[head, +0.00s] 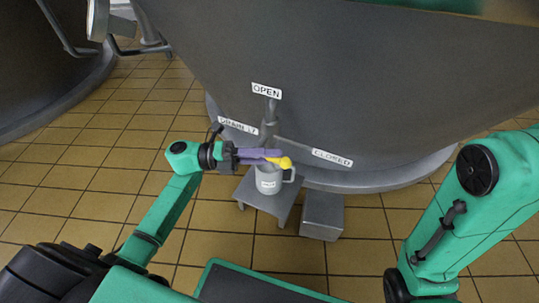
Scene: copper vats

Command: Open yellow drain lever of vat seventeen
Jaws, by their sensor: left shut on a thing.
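The yellow drain lever (284,162) shows in the head view just below the drain pipe (270,115) of the grey vat. My left gripper (274,157) reaches in from the left and is shut on the yellow lever. Its purple fingers hide part of the lever, so its exact angle is hard to tell. My right arm shows at the right; its gripper is out of view.
A grey labelled jug (268,181) stands on a small grey stool (246,190) directly below the lever, close under my left fingers. A grey block (322,215) stands to its right. Another vat (40,70) is at the far left. Tiled floor is clear at the left.

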